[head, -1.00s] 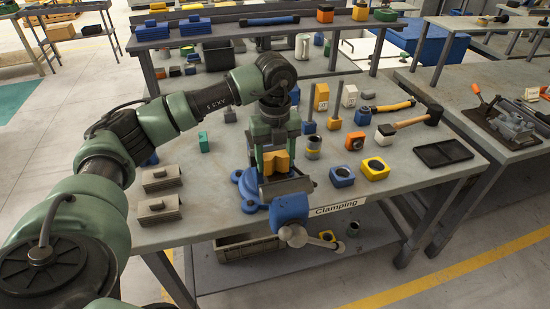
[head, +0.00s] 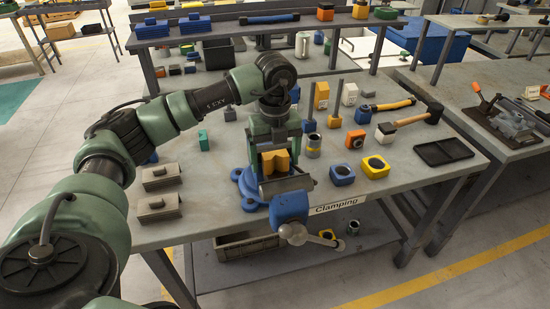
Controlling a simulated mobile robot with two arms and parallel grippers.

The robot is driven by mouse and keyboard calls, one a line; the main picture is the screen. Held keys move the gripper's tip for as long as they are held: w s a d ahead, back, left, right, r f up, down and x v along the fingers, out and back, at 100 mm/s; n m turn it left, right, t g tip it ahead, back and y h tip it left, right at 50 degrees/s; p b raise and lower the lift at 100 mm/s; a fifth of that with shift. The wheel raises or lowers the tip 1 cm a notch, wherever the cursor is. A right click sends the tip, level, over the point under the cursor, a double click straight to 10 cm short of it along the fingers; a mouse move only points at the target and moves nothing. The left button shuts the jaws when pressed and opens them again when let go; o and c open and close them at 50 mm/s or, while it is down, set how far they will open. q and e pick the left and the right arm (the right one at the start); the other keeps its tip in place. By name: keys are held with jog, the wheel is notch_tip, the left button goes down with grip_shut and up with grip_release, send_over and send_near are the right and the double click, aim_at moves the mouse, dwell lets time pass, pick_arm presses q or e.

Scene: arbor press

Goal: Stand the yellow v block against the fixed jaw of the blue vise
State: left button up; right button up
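The yellow v block (head: 275,162) stands in the blue vise (head: 290,207), between its jaws, with its notch facing up. My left gripper (head: 275,157) points down over the vise. Its fingers are on the left and right sides of the block and look spread a little wider than it, so it looks open. The fixed jaw is mostly hidden behind the block and my gripper, so I cannot tell whether the block touches it. The front jaw (head: 287,185) is in front of the block. My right gripper is not in view.
Blue (head: 342,175) and yellow (head: 375,167) square blocks with round holes stand right of the vise. A hammer (head: 410,123) and a black tray (head: 443,152) lie farther right. Two grey blocks (head: 158,207) lie at the left. A shelf (head: 270,30) crosses the back.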

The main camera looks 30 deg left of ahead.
aim_at(275, 154)
pick_arm(q)
notch_tip(275, 154, up, 7)
jog(key=shift+f+b, duration=0.1)
jog(key=shift+b, duration=0.85)
jog(key=shift+r, duration=0.5)
